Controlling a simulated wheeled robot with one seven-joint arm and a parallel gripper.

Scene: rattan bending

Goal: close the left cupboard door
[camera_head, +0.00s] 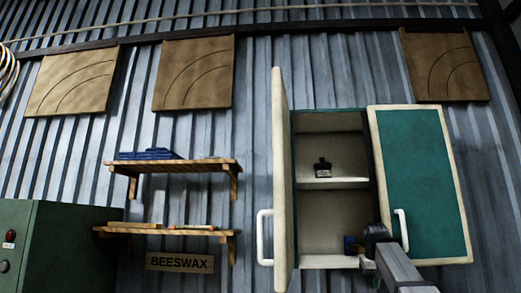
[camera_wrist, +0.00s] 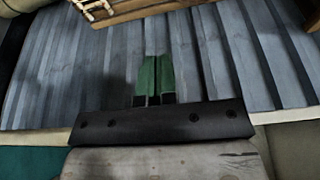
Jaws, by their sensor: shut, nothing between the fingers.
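The cupboard (camera_head: 335,195) hangs on the corrugated wall with its left half uncovered. Its left door (camera_head: 283,185) stands wide open, seen nearly edge-on, with a white bar handle (camera_head: 264,238) on its left side. The right door (camera_head: 422,185) is teal with a cream frame and is closed. My arm rises at the lower right, in front of the cupboard's lower part; my fingertips cannot be made out there. In the wrist view my gripper (camera_wrist: 154,77) shows two green fingers side by side, shut and empty, against the wall. The left door cannot be identified for certain in that view.
A dark bottle (camera_head: 323,168) stands on the cupboard's inner shelf. Two wooden shelves (camera_head: 172,167) and a BEESWAX sign (camera_head: 179,262) are left of the open door. A green cabinet (camera_head: 60,250) stands at lower left. Bare wall lies between the shelves and the door.

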